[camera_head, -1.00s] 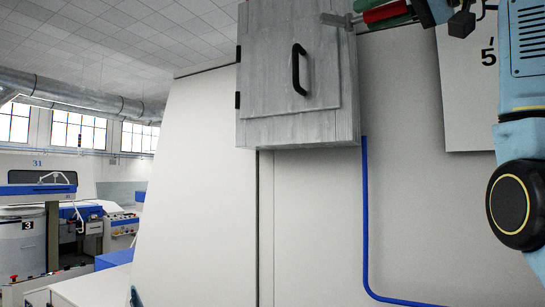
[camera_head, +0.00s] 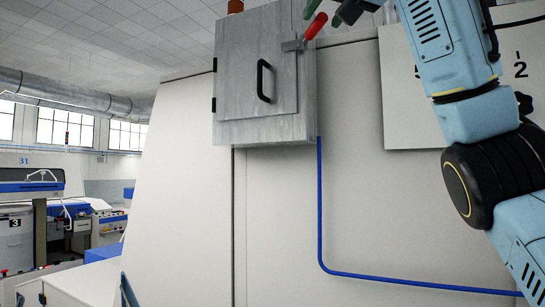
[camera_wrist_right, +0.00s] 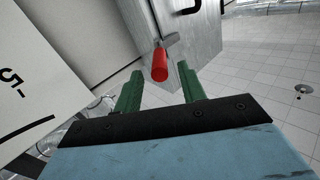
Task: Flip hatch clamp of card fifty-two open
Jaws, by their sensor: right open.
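The grey hatch door (camera_head: 245,65) with a black handle (camera_head: 265,80) sits closed on a grey metal box on the machine's side. Its clamp is a small grey bar (camera_head: 292,46) at the door's right edge. The clamp's red lever (camera_head: 315,26) points up and to the right. My right gripper (camera_head: 349,10) is open, just right of the lever and apart from it in the head view. In the right wrist view the red lever (camera_wrist_right: 159,66) shows end-on ahead of the gap between the green fingers of my right gripper (camera_wrist_right: 160,86). My left gripper is out of view.
A blue pipe (camera_head: 321,210) runs down from the box and right along the pale machine panel (camera_head: 285,220). A white sign with black digits (camera_head: 400,80) is partly hidden behind my right arm. Another machine marked 31 stands far left. Open floor (camera_wrist_right: 265,95) shows in the wrist view.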

